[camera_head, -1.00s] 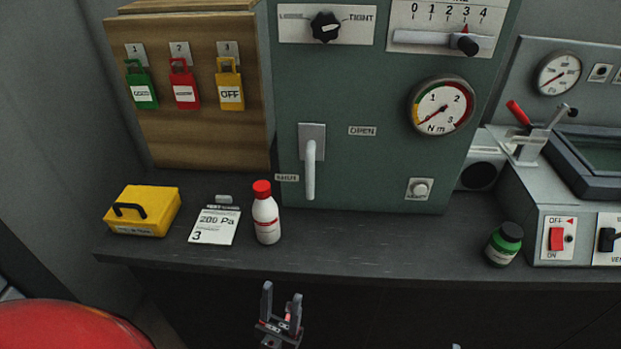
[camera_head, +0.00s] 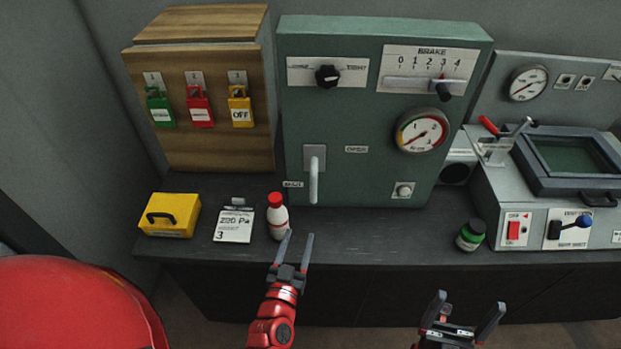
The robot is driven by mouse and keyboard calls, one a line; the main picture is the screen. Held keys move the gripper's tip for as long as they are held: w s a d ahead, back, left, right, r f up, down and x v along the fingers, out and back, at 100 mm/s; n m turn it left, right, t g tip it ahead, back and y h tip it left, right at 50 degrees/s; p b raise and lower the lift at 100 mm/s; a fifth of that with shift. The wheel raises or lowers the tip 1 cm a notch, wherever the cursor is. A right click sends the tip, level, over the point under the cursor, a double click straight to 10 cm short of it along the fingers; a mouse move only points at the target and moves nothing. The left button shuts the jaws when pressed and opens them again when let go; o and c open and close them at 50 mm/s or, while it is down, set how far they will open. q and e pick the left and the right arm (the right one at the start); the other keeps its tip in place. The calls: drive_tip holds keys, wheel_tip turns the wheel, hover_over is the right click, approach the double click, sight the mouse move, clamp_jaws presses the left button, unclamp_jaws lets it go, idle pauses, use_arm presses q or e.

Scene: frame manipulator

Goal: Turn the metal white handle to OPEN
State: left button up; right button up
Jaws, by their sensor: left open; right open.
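The white metal handle (camera_head: 314,184) hangs straight down from its grey plate (camera_head: 314,156) on the front of the green cabinet (camera_head: 290,115). The OPEN label (camera_head: 356,149) is to the right of the plate; another label (camera_head: 293,184), too blurred to read surely, is left of the handle's lower part. My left gripper (camera_head: 297,243) is open and empty, below the handle and in front of the counter, its fingers pointing up. My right gripper (camera_head: 466,312) is open and empty at the lower right, below the counter edge. Neither gripper touches the handle.
A white bottle with red cap (camera_head: 278,217) stands just behind my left gripper. A clipboard card (camera_head: 234,225) and yellow box (camera_head: 169,215) lie further left. A green-capped jar (camera_head: 470,235) stands right. The counter (camera_head: 370,232) is clear between bottle and jar.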

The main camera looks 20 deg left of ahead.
sight(313, 192)
use_arm(q)
drive_tip(key=w, duration=0.5)
drive_tip(key=w+a, duration=0.1)
drive_tip(key=w, duration=1.1)
drive_tip(key=shift+w+a, duration=0.2)
drive_tip(key=shift+f, duration=0.1)
clamp_jaws()
idle(0.6)
